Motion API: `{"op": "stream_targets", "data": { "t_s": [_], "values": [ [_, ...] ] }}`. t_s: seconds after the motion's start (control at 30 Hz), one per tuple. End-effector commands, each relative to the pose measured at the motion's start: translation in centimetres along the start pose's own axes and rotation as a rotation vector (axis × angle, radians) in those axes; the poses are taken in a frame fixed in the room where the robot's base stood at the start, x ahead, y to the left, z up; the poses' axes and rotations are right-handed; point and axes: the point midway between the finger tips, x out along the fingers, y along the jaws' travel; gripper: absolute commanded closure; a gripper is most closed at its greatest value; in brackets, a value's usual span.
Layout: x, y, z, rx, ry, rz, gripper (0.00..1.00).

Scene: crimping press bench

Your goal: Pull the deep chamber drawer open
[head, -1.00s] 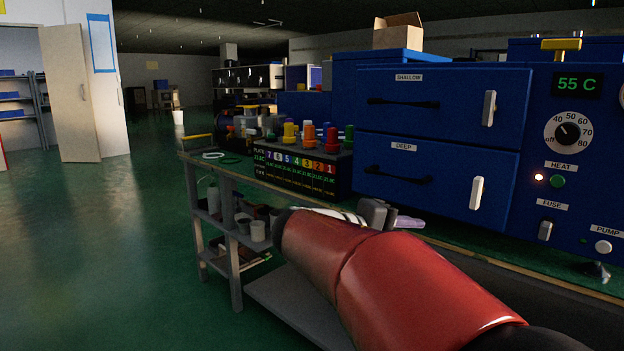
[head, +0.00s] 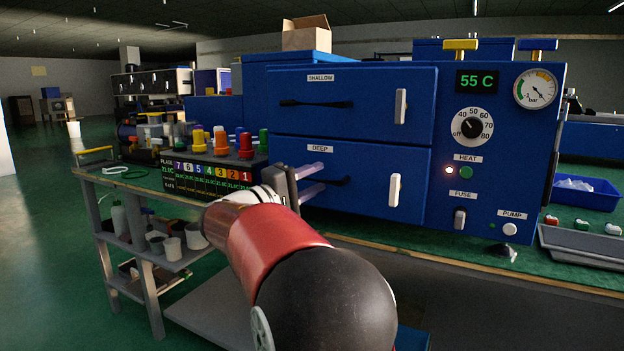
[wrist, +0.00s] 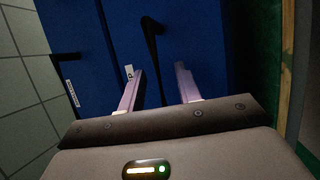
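The deep chamber drawer (head: 355,197) is a blue front labelled DEEP, closed flush in the blue cabinet below the SHALLOW drawer (head: 380,105). It has a black bar handle (head: 338,181) at its left and a white upright latch (head: 394,190) at its right. My gripper (head: 312,180) is at the left end of the deep handle, its pale purple fingers apart. In the wrist view my gripper (wrist: 158,82) is open, with the black deep handle (wrist: 152,50) in line between the fingers. I cannot tell whether the handle is fully between the fingertips.
A control panel with a 55 C display (head: 478,82), dial and switches is right of the drawers. A plate rack with coloured knobs (head: 213,180) stands left, close to my gripper. The bench edge (head: 470,268) runs below the drawers.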

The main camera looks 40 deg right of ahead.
Motion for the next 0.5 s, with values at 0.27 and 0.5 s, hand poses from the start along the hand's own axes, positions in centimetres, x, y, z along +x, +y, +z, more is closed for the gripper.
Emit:
{"op": "stream_targets", "data": {
  "t_s": [0.27,0.5],
  "values": [
    [0.13,-0.03,0.0,0.0,0.001,0.0,0.69],
    [0.11,-0.03,0.0,0.0,0.0,-0.001,1.0]
  ]
}}
